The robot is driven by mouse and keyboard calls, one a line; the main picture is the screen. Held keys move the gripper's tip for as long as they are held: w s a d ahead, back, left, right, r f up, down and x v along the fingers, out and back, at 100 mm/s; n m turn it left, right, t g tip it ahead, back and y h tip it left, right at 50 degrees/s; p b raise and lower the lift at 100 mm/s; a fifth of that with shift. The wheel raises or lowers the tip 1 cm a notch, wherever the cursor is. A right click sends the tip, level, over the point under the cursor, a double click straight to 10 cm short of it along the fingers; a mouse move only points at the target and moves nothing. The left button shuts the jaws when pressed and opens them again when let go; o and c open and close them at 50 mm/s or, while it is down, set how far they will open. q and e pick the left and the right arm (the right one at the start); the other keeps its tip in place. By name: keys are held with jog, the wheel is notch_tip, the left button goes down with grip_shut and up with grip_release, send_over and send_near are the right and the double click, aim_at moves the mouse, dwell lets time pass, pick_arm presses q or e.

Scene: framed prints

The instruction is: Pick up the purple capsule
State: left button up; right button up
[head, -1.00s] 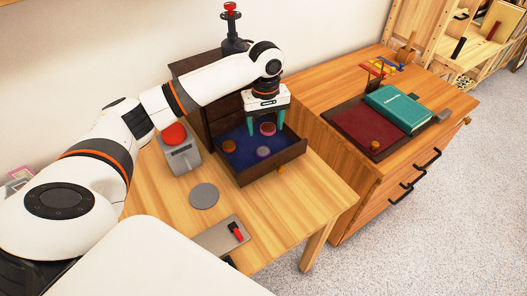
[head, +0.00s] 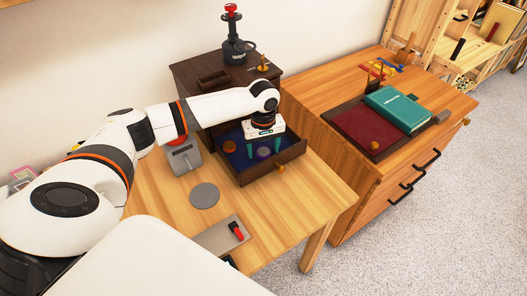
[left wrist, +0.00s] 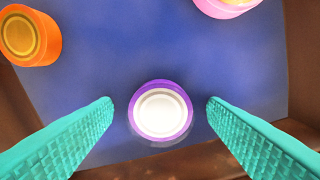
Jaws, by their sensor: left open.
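The purple capsule (left wrist: 161,111) has a purple rim and a whitish round top. It lies on the blue lining of the open drawer, and it also shows in the head view (head: 264,152). My left gripper (left wrist: 160,104) is open, with its teal fingers on either side of the capsule and a gap to each. In the head view, my left gripper (head: 264,150) reaches down into the drawer (head: 246,180). My right gripper is not in view.
An orange capsule (left wrist: 30,36) lies to the left in the drawer, and a pink one (left wrist: 226,6) lies at the far side. Brown drawer walls surround them. A grey box with a red button (head: 183,157) stands left of the drawer.

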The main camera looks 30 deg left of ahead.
pick_arm(q)
jog(key=c, duration=1.1)
jog(key=shift+o, duration=0.2)
jog(key=shift+r, duration=0.15)
